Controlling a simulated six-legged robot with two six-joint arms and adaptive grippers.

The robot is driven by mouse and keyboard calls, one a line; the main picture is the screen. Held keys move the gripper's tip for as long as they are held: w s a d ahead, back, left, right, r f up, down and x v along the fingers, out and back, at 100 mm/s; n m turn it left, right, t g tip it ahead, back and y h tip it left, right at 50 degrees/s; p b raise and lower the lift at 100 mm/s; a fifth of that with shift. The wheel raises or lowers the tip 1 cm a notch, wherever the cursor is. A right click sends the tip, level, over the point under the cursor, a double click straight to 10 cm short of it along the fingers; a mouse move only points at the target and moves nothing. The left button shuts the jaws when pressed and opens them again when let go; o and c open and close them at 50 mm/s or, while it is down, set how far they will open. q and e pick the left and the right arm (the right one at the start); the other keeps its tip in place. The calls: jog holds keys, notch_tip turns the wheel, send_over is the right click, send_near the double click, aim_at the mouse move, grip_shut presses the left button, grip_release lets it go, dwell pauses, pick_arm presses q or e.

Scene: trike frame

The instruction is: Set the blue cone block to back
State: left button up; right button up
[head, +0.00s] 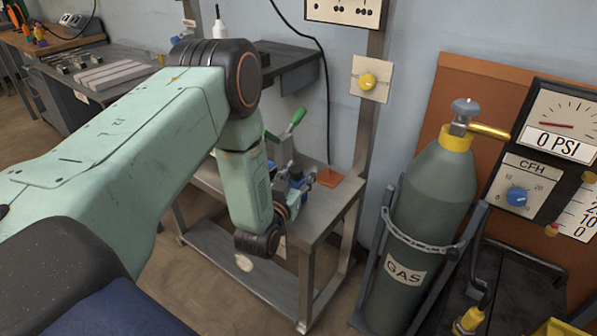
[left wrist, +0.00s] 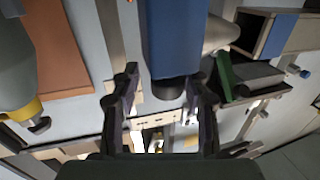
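A blue block (left wrist: 178,38) with a dark rounded end (left wrist: 175,89) fills the top middle of the left wrist view. It appears to be the cone block, but no cone shape shows clearly. My left gripper (left wrist: 162,90) has its two fingers spread, one on each side of the block's end. I cannot tell whether they touch it. In the head view my left gripper (head: 303,188) is over the small metal table, largely hidden by my wrist, with small blue parts (head: 282,186) beside it. My right gripper is not in view.
The metal table (head: 318,217) carries a green-handled tool (head: 285,140) and a flat orange piece (head: 328,178). A gas cylinder (head: 432,195) stands in a rack to the right. A dark workbench (head: 110,75) stands at the back left.

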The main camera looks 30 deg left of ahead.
pick_arm(q)
jog(key=shift+o, duration=0.5)
jog(key=shift+w+a, duration=0.15)
jog(key=shift+a, duration=0.05)
jog(key=s+d, duration=0.2)
jog(key=s, duration=1)
